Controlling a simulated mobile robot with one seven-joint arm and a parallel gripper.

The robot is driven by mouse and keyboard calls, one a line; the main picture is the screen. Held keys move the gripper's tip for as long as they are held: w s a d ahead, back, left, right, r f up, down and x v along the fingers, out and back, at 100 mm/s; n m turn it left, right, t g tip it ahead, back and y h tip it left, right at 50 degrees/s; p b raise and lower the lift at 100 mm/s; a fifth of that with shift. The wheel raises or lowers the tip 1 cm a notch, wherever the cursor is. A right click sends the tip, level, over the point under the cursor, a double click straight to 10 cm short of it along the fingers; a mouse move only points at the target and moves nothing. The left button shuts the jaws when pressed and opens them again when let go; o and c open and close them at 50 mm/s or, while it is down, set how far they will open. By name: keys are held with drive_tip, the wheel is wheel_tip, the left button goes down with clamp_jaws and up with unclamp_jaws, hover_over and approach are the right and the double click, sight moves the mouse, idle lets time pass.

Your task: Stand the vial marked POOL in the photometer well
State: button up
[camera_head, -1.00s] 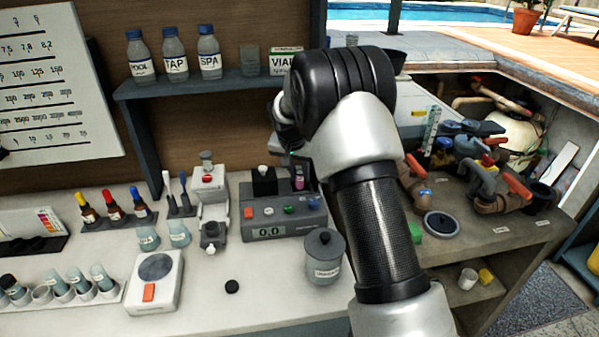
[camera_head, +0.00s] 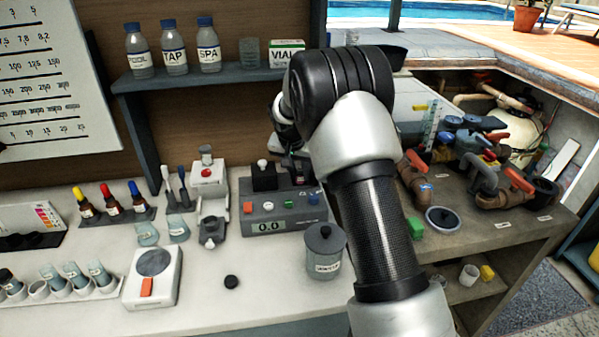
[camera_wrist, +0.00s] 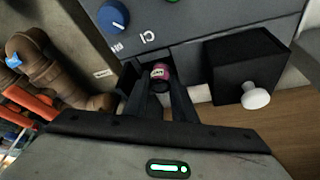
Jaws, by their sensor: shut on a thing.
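The photometer (camera_head: 285,222) is a grey box on the bench with coloured buttons and a display reading 0.0. A black block with a white knob (camera_head: 264,178) stands at its back left; the block also shows in the wrist view (camera_wrist: 240,68). My gripper (camera_wrist: 158,88) is shut on a small vial (camera_wrist: 160,73) with pink contents or cap, at the photometer's back right. The vial's label is too small to read. The vial's lower end and the well are hidden, so I cannot tell whether it is inside the well.
A lidded grey jar (camera_head: 325,252) stands in front of the photometer. A grey and white device (camera_head: 211,195) stands to its left. A shelf (camera_head: 220,80) above holds bottles marked POOL, TAP and SPA. Brown pipes (camera_head: 415,180) lie to the right.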

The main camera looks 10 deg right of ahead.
drive_tip(key=o, duration=1.1)
drive_tip(key=shift+d, duration=0.1)
wheel_tip(320, 180, up, 7)
drive_tip(key=p, duration=0.3)
drive_tip(key=shift+p, duration=0.3)
drive_tip(key=shift+r, duration=0.1)
